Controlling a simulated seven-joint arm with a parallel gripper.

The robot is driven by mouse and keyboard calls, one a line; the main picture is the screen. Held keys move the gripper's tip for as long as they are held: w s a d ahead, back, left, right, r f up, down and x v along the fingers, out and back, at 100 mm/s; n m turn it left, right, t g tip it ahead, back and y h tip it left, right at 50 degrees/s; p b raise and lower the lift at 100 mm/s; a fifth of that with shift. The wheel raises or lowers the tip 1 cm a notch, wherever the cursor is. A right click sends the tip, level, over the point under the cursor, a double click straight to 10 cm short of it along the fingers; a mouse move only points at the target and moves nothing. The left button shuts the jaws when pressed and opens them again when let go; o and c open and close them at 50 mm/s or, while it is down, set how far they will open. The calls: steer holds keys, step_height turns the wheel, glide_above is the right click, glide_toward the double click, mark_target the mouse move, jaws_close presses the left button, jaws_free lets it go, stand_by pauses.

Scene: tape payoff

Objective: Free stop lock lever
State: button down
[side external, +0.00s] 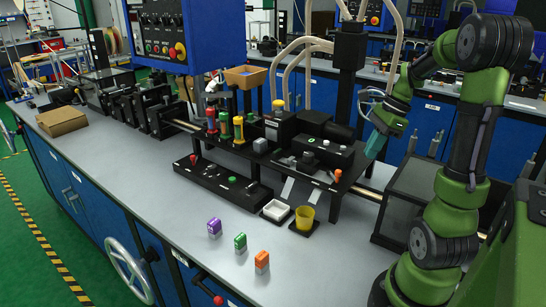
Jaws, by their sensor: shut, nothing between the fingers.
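A black machine unit (322,152) sits on a raised black stand right of the picture's middle. A small grey part (308,160) and a small orange-tipped part (337,176) show on its near side. I cannot tell which part is the stop lock lever. My green arm comes in from the right, and my gripper (374,146) points down beside the right end of that unit, apart from the small parts on its near side. It appears shut and empty; its fingertips are small and partly unclear at this distance.
A dark clear-sided box (405,205) stands below my arm. The bench's front left is clear.

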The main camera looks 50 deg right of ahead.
mark_target(340, 173)
steer(key=shift+w+a+f, duration=1.85)
steer(key=shift+w+f, duration=0.15)
steer(key=shift+f, duration=0.05)
steer(key=shift+w+a+m+h, duration=0.1)
steer(key=shift+a+m+h, duration=0.2)
steer(key=shift+a+m, duration=0.5)
steer(key=m, duration=0.2)
steer(key=shift+w+a+m+t+h, duration=0.25)
steer(key=shift+a+m+t+h, duration=0.1)
steer(key=shift+m+t+h, duration=0.05)
steer(key=a+m, duration=0.1)
steer(key=m, duration=0.1)
steer(key=w+m+h, duration=0.1)
steer(key=m, duration=0.1)
steer(key=shift+w+a, duration=0.2)
steer(key=shift+a, duration=0.2)
steer(key=shift+w+a, duration=0.5)
steer(key=shift+w, duration=0.35)
steer(key=shift+w+a, duration=0.15)
steer(key=shift+w, duration=0.3)
